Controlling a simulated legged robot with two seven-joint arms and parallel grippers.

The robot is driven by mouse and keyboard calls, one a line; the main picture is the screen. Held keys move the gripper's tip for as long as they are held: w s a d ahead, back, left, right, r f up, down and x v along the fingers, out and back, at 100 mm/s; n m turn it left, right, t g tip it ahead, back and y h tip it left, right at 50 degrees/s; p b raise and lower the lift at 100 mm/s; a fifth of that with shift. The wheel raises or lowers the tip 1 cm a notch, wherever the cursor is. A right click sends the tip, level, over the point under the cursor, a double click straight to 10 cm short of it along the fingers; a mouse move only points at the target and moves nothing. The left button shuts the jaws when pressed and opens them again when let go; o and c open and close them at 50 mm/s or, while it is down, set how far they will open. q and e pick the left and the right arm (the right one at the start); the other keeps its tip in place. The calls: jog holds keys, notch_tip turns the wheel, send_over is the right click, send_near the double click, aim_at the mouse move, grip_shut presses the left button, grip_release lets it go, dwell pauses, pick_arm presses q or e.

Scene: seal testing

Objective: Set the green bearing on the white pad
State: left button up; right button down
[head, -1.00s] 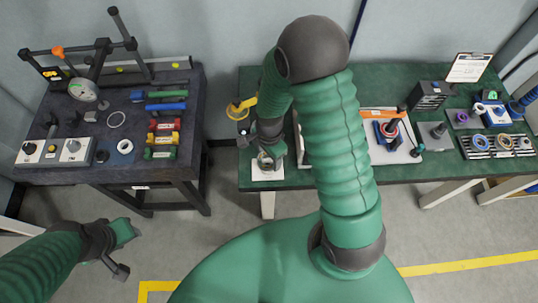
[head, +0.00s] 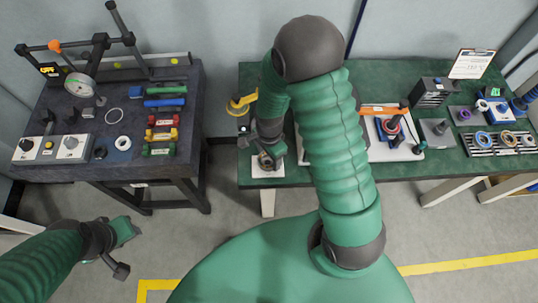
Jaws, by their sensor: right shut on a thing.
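The white pad (head: 258,174) lies at the front left edge of the green-topped table. My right gripper (head: 267,163) points down just above the pad and is shut on a small ring-like thing, which fits the green bearing. The fingers hide most of it, and its colour and any contact with the pad cannot be made out. My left gripper (head: 127,251) hangs over the floor at the lower left, with its fingers apart and empty.
Yellow-and-black equipment (head: 241,104) stands just behind the pad. Several bearing rings lie in a rack (head: 500,150) at the far right of the green table. The dark table (head: 190,120) at left carries a test stand, coloured blocks and switch boxes.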

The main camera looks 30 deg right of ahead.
jog(key=shift+f, duration=0.35)
jog(key=shift+c, duration=1.4)
grip_release()
notch_tip(320, 180, up, 8)
jog(key=p, duration=0.7)
